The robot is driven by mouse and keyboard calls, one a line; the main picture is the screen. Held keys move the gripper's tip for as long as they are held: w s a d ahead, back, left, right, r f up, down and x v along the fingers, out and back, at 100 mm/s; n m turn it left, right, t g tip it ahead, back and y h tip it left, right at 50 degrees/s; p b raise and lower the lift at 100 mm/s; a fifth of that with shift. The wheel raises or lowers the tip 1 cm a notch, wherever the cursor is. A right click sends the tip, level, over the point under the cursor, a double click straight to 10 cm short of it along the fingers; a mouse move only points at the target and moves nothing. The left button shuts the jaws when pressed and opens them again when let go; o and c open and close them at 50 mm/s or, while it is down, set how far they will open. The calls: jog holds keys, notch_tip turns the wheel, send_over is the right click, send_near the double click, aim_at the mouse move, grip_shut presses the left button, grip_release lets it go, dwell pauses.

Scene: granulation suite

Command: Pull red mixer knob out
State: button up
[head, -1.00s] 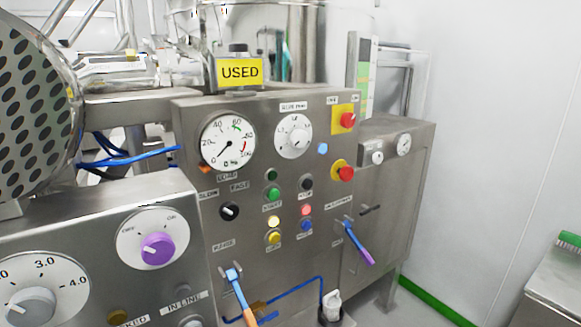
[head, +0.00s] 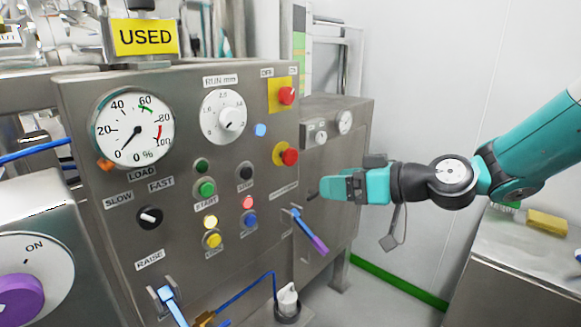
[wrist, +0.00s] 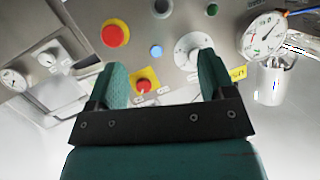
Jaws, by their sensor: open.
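A red mushroom-shaped knob (head: 289,156) on a round yellow base sits on the right side of the steel control panel. It also shows in the wrist view (wrist: 115,34), beyond and left of the space between the jaws. Above it in the head view is a red switch knob (head: 287,95) on a square yellow plate marked OFF and ON; the wrist view shows this knob between the jaws (wrist: 143,87), farther off. My gripper (head: 328,187) is to the right of and below the mushroom knob, apart from it. In the wrist view my jaws (wrist: 162,72) are open and empty.
The panel (head: 120,220) carries dials, coloured buttons and a purple-handled lever (head: 310,232) below the knobs. A lower steel cabinet (head: 335,150) with small gauges stands behind my gripper. A steel table (head: 500,265) with a yellow block is at the right.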

jog(key=w+d+f+m+t, duration=0.2)
jog(key=w+d+f+t, duration=0.15)
jog(key=w, duration=0.35)
jog(key=p, duration=0.7)
send_near(292, 160)
jog(key=shift+t+y, duration=0.3)
jog(key=shift+t, duration=0.15)
jog(key=x, duration=0.9)
jog(key=shift+s+f, duration=0.1)
jog(key=shift+f, duration=0.05)
jog(key=shift+w+a+f+p, duration=0.15)
jog(key=shift+w+a+p, duration=0.15)
jog(key=shift+w+a, duration=0.2)
jog(key=c, duration=1.3)
jog(key=b, duration=0.1)
jog(key=d+b, duration=0.1)
jog(key=b, duration=0.1)
jog(key=shift+s+f, duration=0.2)
jog(key=shift+s, duration=0.2)
jog(key=shift+o, duration=0.2)
jog(key=shift+r, duration=0.1)
